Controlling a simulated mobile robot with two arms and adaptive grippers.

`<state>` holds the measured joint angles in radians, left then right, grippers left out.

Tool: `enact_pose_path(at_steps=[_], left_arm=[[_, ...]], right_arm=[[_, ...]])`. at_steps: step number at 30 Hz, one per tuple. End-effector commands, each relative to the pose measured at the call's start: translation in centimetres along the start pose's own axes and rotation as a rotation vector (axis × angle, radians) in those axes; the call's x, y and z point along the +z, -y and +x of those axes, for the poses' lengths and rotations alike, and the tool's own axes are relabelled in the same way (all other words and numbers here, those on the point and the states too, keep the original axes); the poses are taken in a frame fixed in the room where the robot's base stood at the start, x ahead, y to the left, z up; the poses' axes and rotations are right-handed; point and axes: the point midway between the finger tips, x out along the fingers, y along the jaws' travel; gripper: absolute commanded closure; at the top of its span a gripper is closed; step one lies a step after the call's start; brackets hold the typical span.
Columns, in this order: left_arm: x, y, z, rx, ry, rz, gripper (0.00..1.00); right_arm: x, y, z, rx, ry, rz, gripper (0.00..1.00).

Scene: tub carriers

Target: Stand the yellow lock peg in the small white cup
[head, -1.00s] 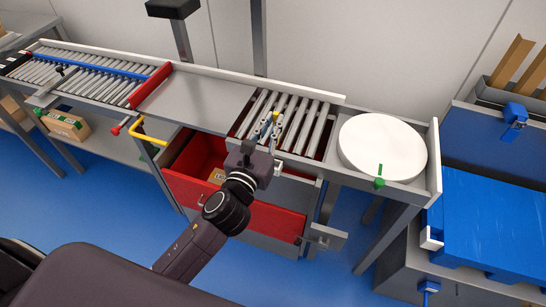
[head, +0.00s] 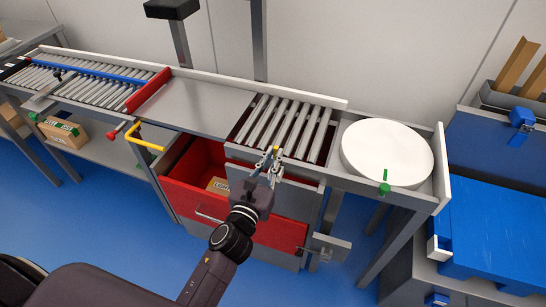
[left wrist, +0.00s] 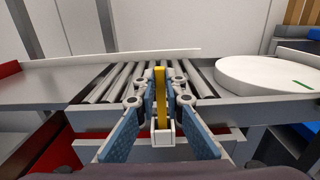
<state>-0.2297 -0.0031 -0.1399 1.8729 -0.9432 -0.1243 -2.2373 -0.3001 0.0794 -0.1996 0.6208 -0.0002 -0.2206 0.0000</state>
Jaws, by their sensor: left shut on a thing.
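The yellow lock peg (left wrist: 160,88) stands upright between the fingertips of my left gripper (left wrist: 160,82). In the head view my left gripper (head: 272,160) is at the front edge of the roller section, and only the peg's yellow tip (head: 276,149) shows. The small white cup (left wrist: 163,138) is directly below the peg in the left wrist view, at the front of the bench. The peg's lower end overlaps the cup's top; I cannot tell whether it is inside. In the head view the gripper largely hides the cup. My right gripper is not in view.
Steel rollers (head: 289,125) lie behind the gripper. A white round turntable (head: 387,150) is to the right. An open red drawer (head: 185,198) with a carton is below left, and a yellow handle (head: 148,141) sticks out left of it.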

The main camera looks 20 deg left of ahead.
Motion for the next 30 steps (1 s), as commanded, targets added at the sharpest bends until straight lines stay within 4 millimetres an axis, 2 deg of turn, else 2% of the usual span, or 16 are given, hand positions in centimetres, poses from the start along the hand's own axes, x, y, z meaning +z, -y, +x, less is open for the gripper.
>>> enact_pose_path(at_steps=[9,10,14,23,30], left_arm=[[-1.0,0.0,0.0,-0.001,0.001,0.0,1.0],[-0.8,0.0,0.0,0.0,0.001,0.0,0.87],[-0.8,0.0,0.0,0.0,0.0,0.0,0.73],[-0.7,0.0,0.0,0.0,0.0,-0.001,0.73],[0.2,-0.1,0.0,0.0,0.0,0.001,0.73]], right_arm=[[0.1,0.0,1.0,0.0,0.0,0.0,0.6],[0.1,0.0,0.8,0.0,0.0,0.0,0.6],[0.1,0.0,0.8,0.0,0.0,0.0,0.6],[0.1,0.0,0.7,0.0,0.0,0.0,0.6],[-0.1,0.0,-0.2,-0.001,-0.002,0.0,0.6]])
